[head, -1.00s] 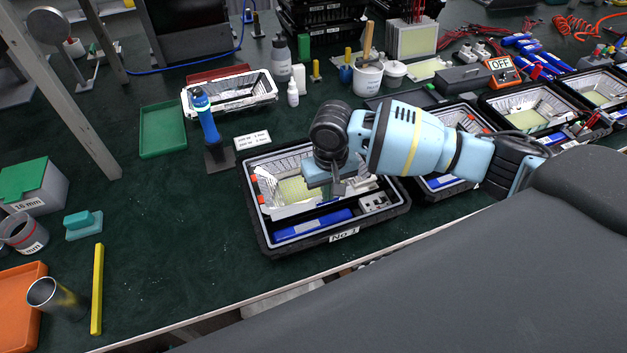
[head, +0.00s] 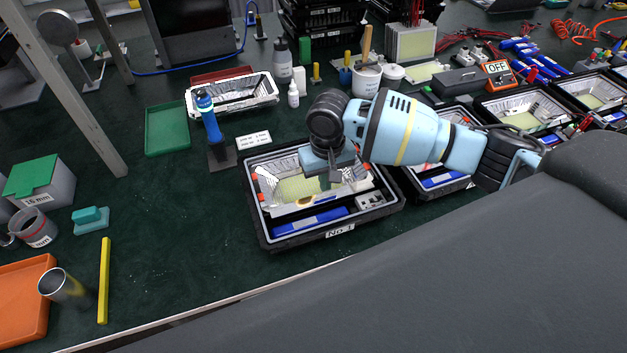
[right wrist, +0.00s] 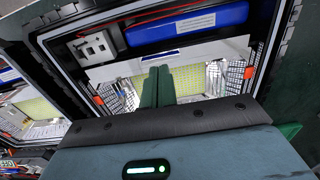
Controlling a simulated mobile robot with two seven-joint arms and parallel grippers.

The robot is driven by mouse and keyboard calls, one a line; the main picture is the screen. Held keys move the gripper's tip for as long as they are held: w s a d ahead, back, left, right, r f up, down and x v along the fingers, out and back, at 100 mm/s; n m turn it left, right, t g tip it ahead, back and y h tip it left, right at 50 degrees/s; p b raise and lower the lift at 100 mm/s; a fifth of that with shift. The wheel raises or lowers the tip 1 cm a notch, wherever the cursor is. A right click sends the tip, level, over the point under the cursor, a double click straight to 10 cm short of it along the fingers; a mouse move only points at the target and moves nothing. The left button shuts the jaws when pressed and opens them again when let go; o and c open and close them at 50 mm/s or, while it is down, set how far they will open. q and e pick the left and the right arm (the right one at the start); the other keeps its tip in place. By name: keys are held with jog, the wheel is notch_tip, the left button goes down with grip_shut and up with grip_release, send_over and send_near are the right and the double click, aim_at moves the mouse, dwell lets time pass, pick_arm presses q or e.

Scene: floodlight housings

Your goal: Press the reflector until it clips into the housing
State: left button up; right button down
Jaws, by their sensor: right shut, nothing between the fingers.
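The black housing marked "No 1" (head: 258,222) stands on the bench in the middle of the head view. The silver reflector (head: 268,186) lies inside it around a yellow LED panel (head: 297,187). It also shows in the right wrist view (right wrist: 214,78). My right gripper (head: 335,177) is over the housing, fingers pointing down at the reflector area, shut and empty. In the right wrist view its two green fingers (right wrist: 158,86) lie side by side over the panel. I cannot tell whether they touch, or whether the reflector is fully seated. My left gripper is out of view.
A blue driver block (head: 310,221) and a grey terminal block (head: 370,199) sit along the housing's front side. More housings stand to the right. A loose reflector (head: 233,106) lies behind, near a blue-handled tool (head: 208,118).

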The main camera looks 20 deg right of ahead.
notch_tip(320, 180, up, 2)
jog(key=shift+p, duration=0.35)
jog(key=shift+r, duration=0.9)
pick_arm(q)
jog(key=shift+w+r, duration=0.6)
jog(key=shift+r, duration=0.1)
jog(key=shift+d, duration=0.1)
